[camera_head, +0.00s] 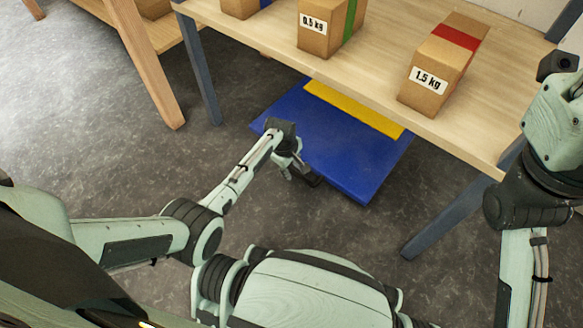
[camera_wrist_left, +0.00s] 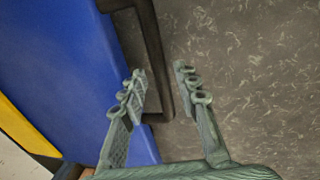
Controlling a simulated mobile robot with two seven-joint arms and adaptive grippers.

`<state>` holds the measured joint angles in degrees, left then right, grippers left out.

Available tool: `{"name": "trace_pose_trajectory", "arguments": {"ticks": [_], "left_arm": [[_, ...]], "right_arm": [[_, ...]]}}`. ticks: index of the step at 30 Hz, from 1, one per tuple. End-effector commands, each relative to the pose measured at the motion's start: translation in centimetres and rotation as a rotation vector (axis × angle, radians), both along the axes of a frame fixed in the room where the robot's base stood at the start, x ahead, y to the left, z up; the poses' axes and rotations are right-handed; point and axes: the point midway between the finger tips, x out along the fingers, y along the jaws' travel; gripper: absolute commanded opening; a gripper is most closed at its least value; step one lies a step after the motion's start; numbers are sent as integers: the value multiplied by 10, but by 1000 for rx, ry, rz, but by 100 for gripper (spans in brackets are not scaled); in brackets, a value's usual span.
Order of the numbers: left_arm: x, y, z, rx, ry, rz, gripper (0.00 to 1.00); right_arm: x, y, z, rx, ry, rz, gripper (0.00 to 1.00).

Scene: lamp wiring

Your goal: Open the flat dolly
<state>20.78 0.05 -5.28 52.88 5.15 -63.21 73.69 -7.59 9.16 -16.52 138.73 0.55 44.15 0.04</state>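The flat dolly is a blue platform (camera_head: 345,150) with a yellow strip (camera_head: 355,108), lying low on the floor, partly under the table. The blue surface fills the left of the left wrist view (camera_wrist_left: 50,70). A black bar (camera_wrist_left: 152,50), which looks like the dolly's handle, runs along its near edge. My left gripper (camera_head: 298,172) is at the dolly's near left edge. In the left wrist view its fingers (camera_wrist_left: 160,85) are spread apart, with the black bar showing between them. I cannot tell whether they touch it.
A wooden table (camera_head: 370,75) with grey legs stands over the dolly's far part. It carries boxes marked 0.5 kg (camera_head: 318,30) and 1.5 kg (camera_head: 440,65). Another wooden table (camera_head: 145,60) stands at far left. The grey floor (camera_head: 90,130) left of the dolly is clear.

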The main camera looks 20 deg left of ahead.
Motion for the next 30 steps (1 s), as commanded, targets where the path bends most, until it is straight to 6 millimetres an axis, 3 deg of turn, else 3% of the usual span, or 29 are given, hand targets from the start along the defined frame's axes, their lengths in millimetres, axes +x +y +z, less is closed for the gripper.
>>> {"name": "trace_pose_trajectory", "arguments": {"ticks": [1, 6, 20, 26, 30], "left_arm": [[0, 0, 0, 0, 0, 0, 21], [0, 0, 0, 0, 0, 0, 0], [-3, 1, 1, 1, 1, -1, 0], [-20, 7, 5, 0, 5, 0, 0], [-43, 15, 7, -1, 8, 0, 0]], "right_arm": [[0, 0, 0, 0, 0, 0, 40], [0, 0, 0, 0, 1, 0, 40], [0, 0, 3, 0, 0, -1, 40], [-2, -4, 3, 39, 53, 1, 40], [1, -5, 5, 60, 136, -1, 40]]}}
